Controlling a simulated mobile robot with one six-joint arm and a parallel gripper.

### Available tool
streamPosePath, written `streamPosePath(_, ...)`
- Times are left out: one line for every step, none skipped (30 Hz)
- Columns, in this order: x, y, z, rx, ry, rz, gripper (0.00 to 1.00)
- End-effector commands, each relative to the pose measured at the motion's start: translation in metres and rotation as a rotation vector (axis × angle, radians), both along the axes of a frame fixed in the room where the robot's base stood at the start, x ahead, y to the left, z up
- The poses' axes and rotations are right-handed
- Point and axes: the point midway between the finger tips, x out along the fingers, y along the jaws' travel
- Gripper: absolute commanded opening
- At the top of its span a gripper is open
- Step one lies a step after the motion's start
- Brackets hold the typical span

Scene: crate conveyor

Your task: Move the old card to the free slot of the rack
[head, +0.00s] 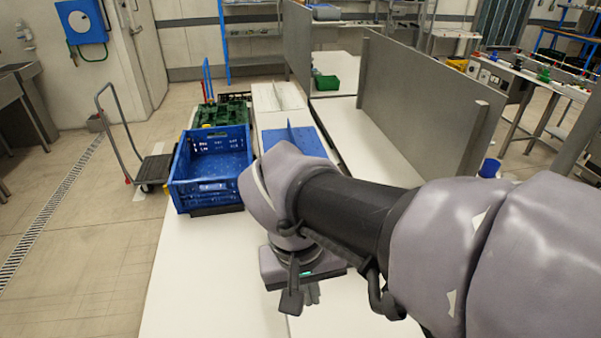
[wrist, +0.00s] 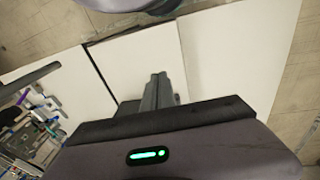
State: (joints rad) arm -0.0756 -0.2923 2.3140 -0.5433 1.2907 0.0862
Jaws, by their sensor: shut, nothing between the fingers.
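My gripper (head: 312,293) hangs low over the white table top, in front of my arm's wrist. In the wrist view its two fingers (wrist: 158,90) are together with nothing between them, above bare white surface. I cannot make out the old card or the rack with its free slot in either view. My arm hides part of the table in the head view.
A blue crate (head: 180,190) stands open at the table's left side, with green crates (head: 222,111) behind it. A blue flat piece (head: 275,143) lies partly behind my arm. Grey partitions (head: 425,105) stand on the right. The table's front left is clear.

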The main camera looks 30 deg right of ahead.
Motion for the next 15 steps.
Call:
streamPosePath(0.005, -0.007, -0.001, -0.049, 0.053, 0.005, 0.0)
streamPosePath(0.009, -0.013, -0.002, -0.086, 0.086, 0.006, 0.0)
streamPosePath(0.014, -0.021, -0.002, -0.138, 0.13, 0.01, 0.0)
streamPosePath(0.019, -0.027, -0.003, -0.178, 0.163, 0.013, 0.0)
streamPosePath(0.024, -0.033, -0.003, -0.223, 0.193, 0.014, 0.0)
streamPosePath(0.032, -0.041, -0.004, -0.285, 0.236, 0.016, 0.0)
streamPosePath(0.038, -0.047, -0.005, -0.335, 0.268, 0.019, 0.0)
streamPosePath(0.046, -0.053, -0.005, -0.391, 0.298, 0.022, 0.0)
streamPosePath(0.058, -0.062, -0.006, -0.472, 0.337, 0.026, 0.0)
streamPosePath(0.068, -0.067, -0.007, -0.539, 0.364, 0.031, 0.0)
streamPosePath(0.08, -0.073, -0.009, -0.613, 0.39, 0.034, 0.0)
streamPosePath(0.097, -0.079, -0.012, -0.721, 0.419, 0.042, 0.0)
streamPosePath(0.111, -0.082, -0.016, -0.807, 0.433, 0.048, 0.0)
streamPosePath(0.126, -0.084, -0.02, -0.895, 0.441, 0.056, 0.0)
streamPosePath(0.145, -0.084, -0.027, -1.008, 0.44, 0.065, 0.0)
